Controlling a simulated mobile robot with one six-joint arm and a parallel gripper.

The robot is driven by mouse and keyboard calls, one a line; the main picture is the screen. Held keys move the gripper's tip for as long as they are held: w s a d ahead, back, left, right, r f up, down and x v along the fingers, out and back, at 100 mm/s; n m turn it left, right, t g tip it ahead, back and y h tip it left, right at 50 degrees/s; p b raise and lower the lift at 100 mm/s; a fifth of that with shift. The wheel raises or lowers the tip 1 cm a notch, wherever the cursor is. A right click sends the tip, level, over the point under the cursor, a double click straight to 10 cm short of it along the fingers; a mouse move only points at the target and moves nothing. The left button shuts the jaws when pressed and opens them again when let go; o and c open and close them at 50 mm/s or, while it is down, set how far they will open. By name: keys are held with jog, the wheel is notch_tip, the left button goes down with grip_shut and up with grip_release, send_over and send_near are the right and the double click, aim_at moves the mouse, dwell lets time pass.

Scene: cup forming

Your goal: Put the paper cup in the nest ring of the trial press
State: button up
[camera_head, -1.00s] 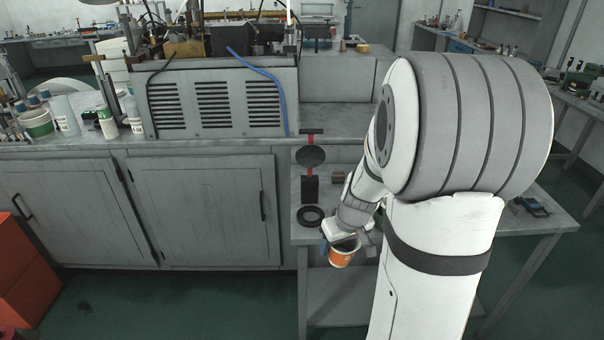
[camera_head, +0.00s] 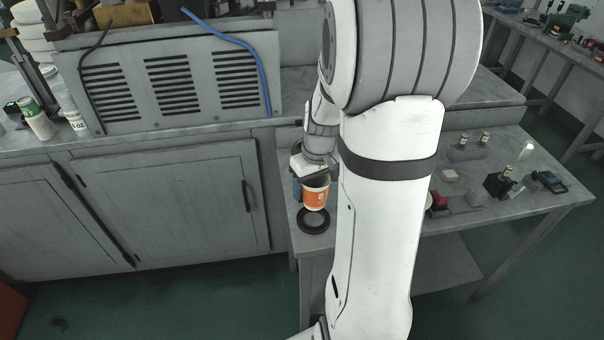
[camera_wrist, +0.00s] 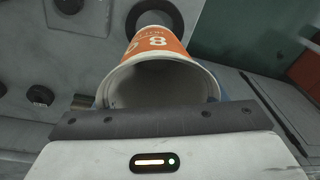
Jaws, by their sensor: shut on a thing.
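The paper cup (camera_head: 317,196) is orange with a white rim, and my gripper (camera_head: 311,181) is shut on it. In the head view the cup is roughly upright with its lower end over the far edge of a black ring (camera_head: 314,230) on the low table. The wrist view looks into the open mouth of the cup (camera_wrist: 160,85). The black ring (camera_wrist: 137,20) shows past the cup there, partly covered by it. A gap between cup bottom and ring cannot be judged. The press post is hidden behind my arm in the head view.
The low table (camera_head: 545,196) has a black block (camera_head: 498,185), a dark device (camera_head: 551,181) and small parts on its right side. A grey cabinet (camera_head: 178,200) stands close on the left. Dark round parts (camera_wrist: 38,95) lie left in the wrist view.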

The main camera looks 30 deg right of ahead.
jog(key=shift+f+b, duration=2.35)
jog(key=shift+f, duration=1)
jog(key=shift+f, duration=0.25)
jog(key=o, duration=1.1)
jog(key=shift+r, duration=0.1)
